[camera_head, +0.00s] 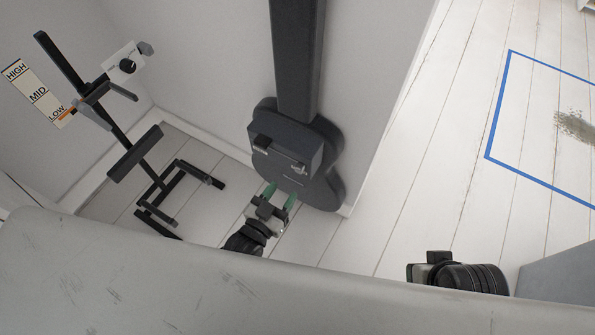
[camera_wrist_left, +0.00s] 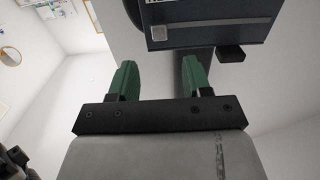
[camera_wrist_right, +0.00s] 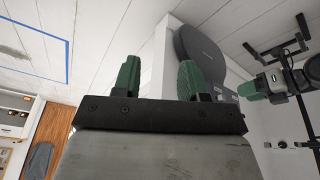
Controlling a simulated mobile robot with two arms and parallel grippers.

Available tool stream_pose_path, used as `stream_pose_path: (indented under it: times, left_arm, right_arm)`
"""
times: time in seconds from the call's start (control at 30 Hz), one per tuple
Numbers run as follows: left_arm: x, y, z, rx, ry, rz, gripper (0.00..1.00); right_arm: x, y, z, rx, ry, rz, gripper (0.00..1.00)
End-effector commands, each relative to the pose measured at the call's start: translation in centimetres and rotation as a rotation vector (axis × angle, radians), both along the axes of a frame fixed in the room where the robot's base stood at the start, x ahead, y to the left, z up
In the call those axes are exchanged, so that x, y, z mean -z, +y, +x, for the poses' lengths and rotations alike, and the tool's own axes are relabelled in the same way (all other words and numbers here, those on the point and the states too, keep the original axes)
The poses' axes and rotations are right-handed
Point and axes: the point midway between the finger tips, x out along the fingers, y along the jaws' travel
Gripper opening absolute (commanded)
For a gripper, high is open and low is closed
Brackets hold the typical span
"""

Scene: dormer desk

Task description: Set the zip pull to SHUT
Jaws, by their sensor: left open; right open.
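A dark guitar-shaped bag (camera_head: 324,188) stands against the wall, with a box-like front pocket (camera_head: 284,152). A dark block (camera_head: 262,142) and a small pale fitting (camera_head: 299,168) show on the pocket; I cannot tell which is the zip pull. My left gripper (camera_head: 280,192), open and empty, is just below the pocket. In the left wrist view, the pocket (camera_wrist_left: 245,28) is beyond its green fingers, with a grey strip (camera_wrist_left: 200,36) and a black tab (camera_wrist_left: 230,54).
A grey surface (camera_head: 150,275) crosses the foreground. Blue tape (camera_head: 498,105) marks the floor at right. The floor between bag and tape is clear.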

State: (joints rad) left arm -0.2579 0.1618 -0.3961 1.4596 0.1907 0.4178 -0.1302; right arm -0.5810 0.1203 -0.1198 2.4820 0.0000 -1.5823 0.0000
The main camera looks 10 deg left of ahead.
Motion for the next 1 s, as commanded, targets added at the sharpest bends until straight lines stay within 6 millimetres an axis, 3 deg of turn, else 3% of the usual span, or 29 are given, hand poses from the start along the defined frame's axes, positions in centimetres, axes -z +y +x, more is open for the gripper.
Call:
stream_pose_path:
  times: [0.27, 0.4, 0.83, 0.87, 1.0]
  left_arm:
    - [0.2, -1.9, 5.2, -0.001, 0.001, -0.002, 0.49]
    - [0.2, -2.4, 6.8, -0.001, 0.001, -0.001, 0.49]
    - [0.1, -2.8, 7.7, 0.000, 0.003, 0.000, 0.49]
    - [0.1, -2.8, 7.7, 0.000, 0.003, 0.000, 0.47]
    - [0.1, -2.8, 7.7, 0.000, 0.003, 0.000, 0.26]
  right_arm:
    - [1.4, 0.0, 0.0, 0.000, -0.001, 0.000, 0.43]
    - [1.2, 0.5, 1.6, -0.007, -0.091, 0.018, 0.43]
    - [0.9, 0.8, 2.7, -0.012, -0.156, 0.031, 0.43]
    - [0.9, 0.8, 2.7, -0.012, -0.156, 0.031, 0.43]
    - [0.8, 0.8, 2.6, -0.012, -0.156, 0.031, 0.43]
